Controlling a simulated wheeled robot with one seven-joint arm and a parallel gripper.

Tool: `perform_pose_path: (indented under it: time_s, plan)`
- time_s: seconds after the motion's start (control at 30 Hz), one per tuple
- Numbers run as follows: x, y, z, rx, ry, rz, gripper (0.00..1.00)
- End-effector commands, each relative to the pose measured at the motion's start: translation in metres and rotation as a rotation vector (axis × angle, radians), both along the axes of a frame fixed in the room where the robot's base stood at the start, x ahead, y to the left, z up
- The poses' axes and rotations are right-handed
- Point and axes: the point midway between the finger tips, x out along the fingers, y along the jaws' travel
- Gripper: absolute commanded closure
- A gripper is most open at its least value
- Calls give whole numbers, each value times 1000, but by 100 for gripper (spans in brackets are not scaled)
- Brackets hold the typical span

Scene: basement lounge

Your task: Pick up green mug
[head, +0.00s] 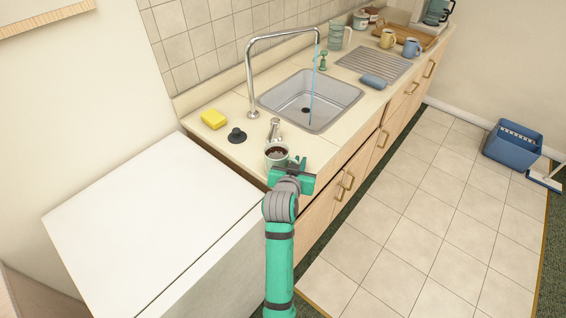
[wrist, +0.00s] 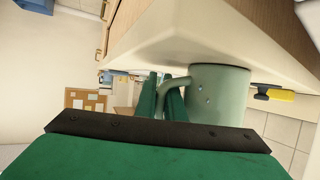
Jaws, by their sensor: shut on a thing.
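The pale green mug (head: 277,155) with dark contents is upright at the near front edge of the counter in the head view. In the wrist view its rounded side (wrist: 218,95) and its handle (wrist: 172,90) show. My gripper (head: 297,168) is at the mug's right side, shut on the handle. In the wrist view the green fingers (wrist: 159,96) stand on both sides of the handle. The mug appears to rest on the counter; a small gap beneath it cannot be ruled out.
The sink (head: 308,98) has a running tap (head: 250,75). A yellow sponge (head: 214,118) and a black stopper (head: 237,135) lie left of the mug. A yellow mug (head: 388,39) and a blue mug (head: 411,47) stand far back. A white appliance top (head: 150,220) is at left.

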Motion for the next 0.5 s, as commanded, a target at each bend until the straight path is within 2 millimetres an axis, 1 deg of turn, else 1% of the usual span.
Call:
perform_pose_path:
  time_s: [0.17, 0.27, 0.43, 0.47, 0.5]
  plan:
    - [0, 0, 4, 1, -2, 0, 100]
    - [0, 0, 10, 0, -3, 0, 100]
    - [1, 0, 31, 2, -5, -1, 100]
    - [0, 0, 36, 2, -4, -1, 100]
    - [-6, -3, 41, 1, -5, -2, 100]
